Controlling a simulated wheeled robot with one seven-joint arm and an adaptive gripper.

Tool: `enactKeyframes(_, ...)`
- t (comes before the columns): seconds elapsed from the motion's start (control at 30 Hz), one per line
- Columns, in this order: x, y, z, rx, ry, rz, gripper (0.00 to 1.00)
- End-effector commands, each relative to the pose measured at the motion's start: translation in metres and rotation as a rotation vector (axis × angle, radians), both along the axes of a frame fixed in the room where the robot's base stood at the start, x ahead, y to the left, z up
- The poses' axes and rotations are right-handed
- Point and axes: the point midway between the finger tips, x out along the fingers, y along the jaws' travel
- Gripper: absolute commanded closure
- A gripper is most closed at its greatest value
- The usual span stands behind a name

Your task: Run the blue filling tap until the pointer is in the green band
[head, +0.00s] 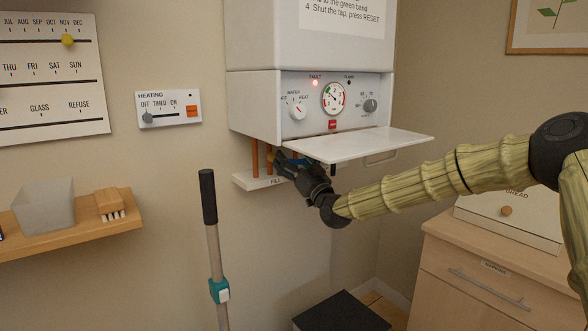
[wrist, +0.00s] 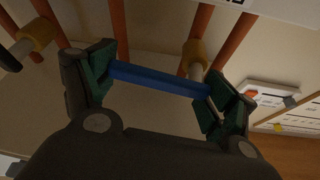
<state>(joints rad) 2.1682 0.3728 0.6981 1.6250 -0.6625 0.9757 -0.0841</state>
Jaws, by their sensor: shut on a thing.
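The blue filling tap (wrist: 158,80) shows in the wrist view as a long blue lever lying across between my two fingers. My gripper (wrist: 163,86) is shut on it, one dark green fingertip at each end. In the head view my gripper (head: 284,163) is under the boiler (head: 256,104), among the copper pipes, and hides most of the tap. The round pressure gauge (head: 334,98) on the boiler's panel has green and red marks. Its dark pointer seems to lean to the upper left; it is too small to tell whether it is in the green band.
A white flap (head: 358,145) hangs open just above my gripper. Brass fittings (wrist: 194,58) sit on the pipes near my fingers. A pole with a black grip (head: 208,197) stands at the left front.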

Motion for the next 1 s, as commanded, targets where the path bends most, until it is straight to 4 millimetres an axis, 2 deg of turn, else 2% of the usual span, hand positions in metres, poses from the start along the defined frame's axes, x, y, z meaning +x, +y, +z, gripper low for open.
enactKeyframes(0.23, 0.0006, -0.001, 0.0061, -0.129, -0.095, -0.003, 0.58)
enactKeyframes(0.6, 0.0007, -0.0015, 0.0076, -0.145, -0.106, -0.003, 0.58)
enactKeyframes(0.63, 0.0007, -0.0015, 0.0076, -0.145, -0.106, -0.003, 0.11)
enactKeyframes(0.7, 0.0007, -0.0014, 0.0075, -0.144, -0.106, -0.003, 0.0)
enactKeyframes(1.0, 0.0001, 0.0006, 0.0069, -0.144, -0.105, 0.0, 0.0)
